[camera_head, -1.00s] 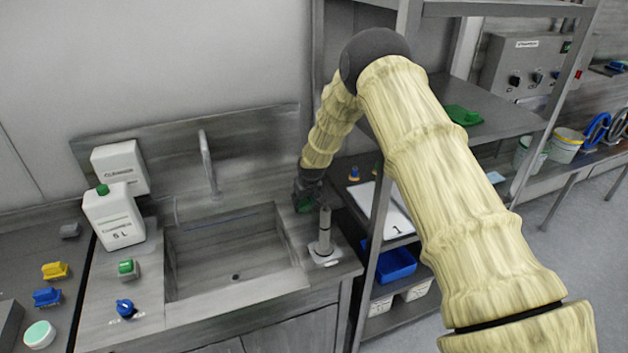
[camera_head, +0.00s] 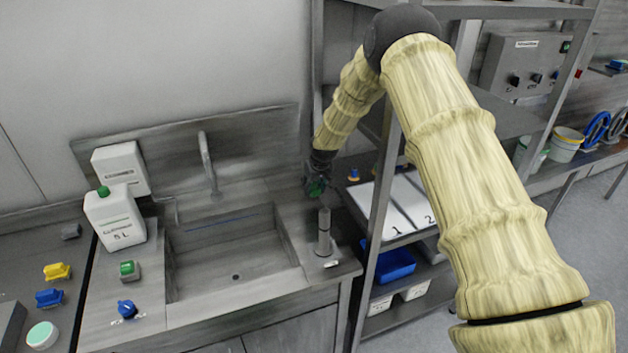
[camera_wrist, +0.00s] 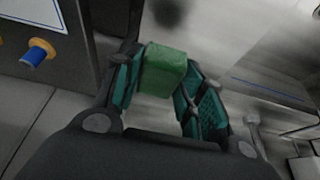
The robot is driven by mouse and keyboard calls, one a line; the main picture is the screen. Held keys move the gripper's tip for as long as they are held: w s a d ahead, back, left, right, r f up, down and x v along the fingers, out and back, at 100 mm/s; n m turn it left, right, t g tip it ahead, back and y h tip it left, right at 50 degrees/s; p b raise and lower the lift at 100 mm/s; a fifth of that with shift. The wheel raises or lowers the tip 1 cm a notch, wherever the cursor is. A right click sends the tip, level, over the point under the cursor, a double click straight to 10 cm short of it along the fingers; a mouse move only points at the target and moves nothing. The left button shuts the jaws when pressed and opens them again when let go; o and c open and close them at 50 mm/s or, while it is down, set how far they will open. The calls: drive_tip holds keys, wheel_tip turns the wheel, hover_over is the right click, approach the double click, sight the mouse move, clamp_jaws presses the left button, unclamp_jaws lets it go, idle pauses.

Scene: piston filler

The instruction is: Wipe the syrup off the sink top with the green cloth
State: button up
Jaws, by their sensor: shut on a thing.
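My gripper (camera_head: 317,186) is over the right part of the steel sink top (camera_head: 290,203), behind a grey upright cylinder. In the wrist view its teal fingers (camera_wrist: 160,85) are shut on the green cloth (camera_wrist: 166,68), which shows as a folded block between them. The cloth seems held above the surface, but I cannot tell the gap exactly. A dark blurred patch (camera_wrist: 168,12) shows on the grey surface beyond the cloth; I cannot tell whether it is syrup or shadow. No syrup is clear in the head view.
The grey cylinder (camera_head: 325,232) stands right of the basin (camera_head: 235,262). The tap (camera_head: 208,162) rises behind it. A white canister (camera_head: 115,218) and a green-topped block (camera_head: 129,269) stand left. The metal rack (camera_head: 383,190) with numbered sheets is close on the right.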

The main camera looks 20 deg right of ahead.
drive_tip(key=shift+r, duration=1.05)
